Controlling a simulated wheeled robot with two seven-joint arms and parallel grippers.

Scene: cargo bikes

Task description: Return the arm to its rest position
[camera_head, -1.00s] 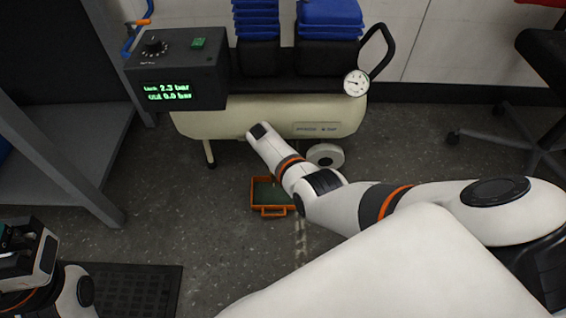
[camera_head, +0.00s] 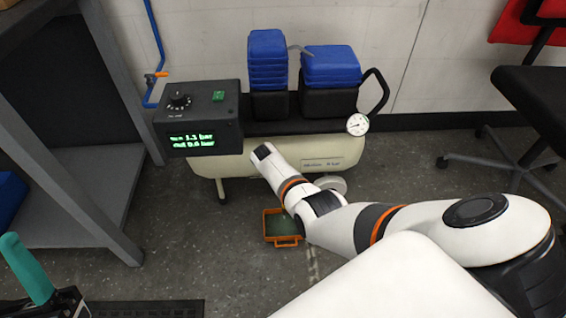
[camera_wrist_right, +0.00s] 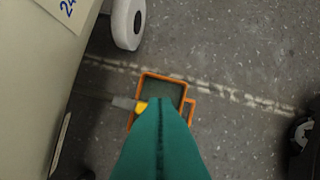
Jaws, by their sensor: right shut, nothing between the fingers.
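My right arm reaches from the lower right to the front of the cream compressor tank (camera_head: 225,168); in the head view its gripper is hidden by the arm. In the right wrist view the right gripper's teal fingers (camera_wrist_right: 158,102) are shut together and empty. They point at a grey stub with a yellow part (camera_wrist_right: 142,106), above an orange tray (camera_wrist_right: 148,76) on the floor. I cannot tell whether they touch it. The tray also shows in the head view (camera_head: 268,226). A teal finger of my left gripper (camera_head: 27,268) shows at the lower left; its opening cannot be judged.
A black control box (camera_head: 200,115) with a green display and a pressure gauge (camera_head: 357,124) are on the compressor. A grey bench (camera_head: 75,185) stands left, a black chair (camera_head: 540,105) right. Floor between bench and tray is clear.

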